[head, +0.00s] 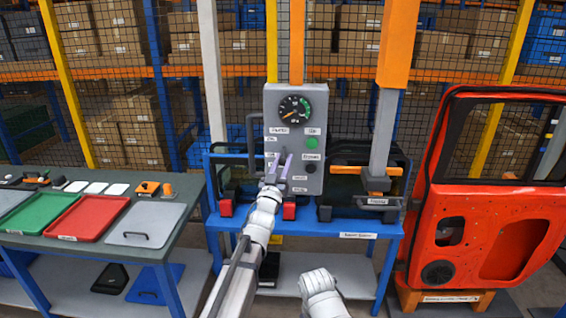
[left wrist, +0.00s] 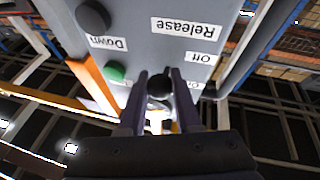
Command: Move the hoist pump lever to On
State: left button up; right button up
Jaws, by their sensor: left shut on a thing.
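The grey control box (head: 318,103) stands upright at the middle of the head view, with a gauge, a green button and a black button on its face. My left gripper (head: 277,172) is in front of its lower left part. In the left wrist view, the fingers of my left gripper (left wrist: 158,92) are shut around the lever's black round knob (left wrist: 159,86). An "Off" label (left wrist: 203,59) is to the right of the knob and higher in that view; another label, partly hidden by a finger, is about level with it. The lever's shaft and exact angle are hidden.
A blue bench (head: 390,228) stands under the box. An orange post with a grey lower part (head: 383,130) is to its right. A red car door (head: 480,235) stands at the right. A table with red (head: 90,217) and green trays is at the left.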

pick_arm(q)
grip_shut()
dwell(0.9)
